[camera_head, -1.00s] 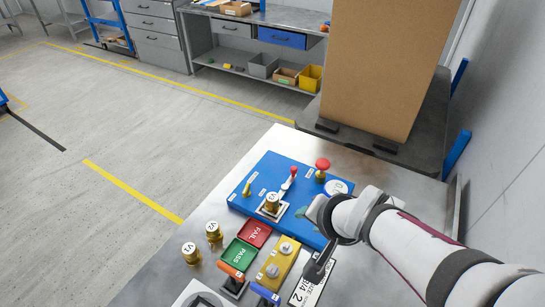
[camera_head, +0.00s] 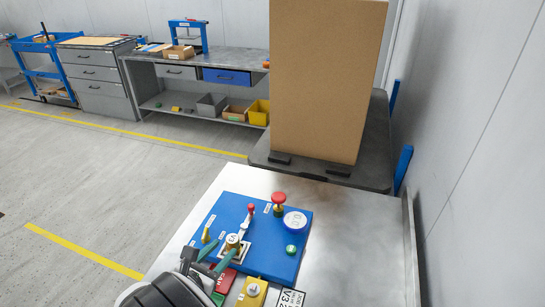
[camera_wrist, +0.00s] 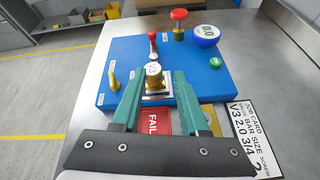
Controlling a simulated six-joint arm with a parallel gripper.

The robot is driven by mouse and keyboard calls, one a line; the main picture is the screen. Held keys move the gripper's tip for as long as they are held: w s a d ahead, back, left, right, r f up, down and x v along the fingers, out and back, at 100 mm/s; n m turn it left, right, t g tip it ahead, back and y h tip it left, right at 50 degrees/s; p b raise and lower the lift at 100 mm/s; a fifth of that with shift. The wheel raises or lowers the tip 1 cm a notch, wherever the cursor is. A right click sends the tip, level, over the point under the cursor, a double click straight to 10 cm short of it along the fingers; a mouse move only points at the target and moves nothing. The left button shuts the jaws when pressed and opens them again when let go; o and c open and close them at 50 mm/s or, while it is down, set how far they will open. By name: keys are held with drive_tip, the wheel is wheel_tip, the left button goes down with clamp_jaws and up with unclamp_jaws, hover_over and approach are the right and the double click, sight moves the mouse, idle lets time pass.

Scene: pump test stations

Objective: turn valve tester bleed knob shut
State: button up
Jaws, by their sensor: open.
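The valve tester is a blue panel (camera_head: 275,262) on the steel bench; it also fills the middle of the wrist view (camera_wrist: 215,88). A brass valve marked V3 (camera_wrist: 154,76) stands in its square seat, beside a red-tipped lever (camera_wrist: 153,42). A red knob on a brass stem (camera_head: 278,200) is at the back, also in the wrist view (camera_wrist: 179,22). A small yellow handle (camera_wrist: 114,82) is at the left. I cannot tell which is the bleed knob. My gripper (camera_wrist: 157,74) is open, its green fingers either side of the valve in the picture; contact is unclear.
A round gauge reading 0.0 (camera_wrist: 206,33) and a green button (camera_wrist: 215,62) are on the panel's right. A red FAIL plate (camera_wrist: 157,121) and job card (camera_wrist: 250,135) lie in front. A tall cardboard box (camera_head: 322,85) stands behind. The bench's right is clear.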

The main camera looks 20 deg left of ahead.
sight(204, 235)
drive_tip(key=s+a+f+n+y, duration=0.3)
drive_tip(key=s+a+f+n, duration=0.15)
drive_tip(key=a, duration=0.35)
drive_tip(key=shift+n, duration=0.25)
drive_tip(key=x, duration=1.5)
drive_tip(key=shift+w+r, duration=0.2)
drive_tip(key=shift+r, duration=0.05)
clamp_jaws()
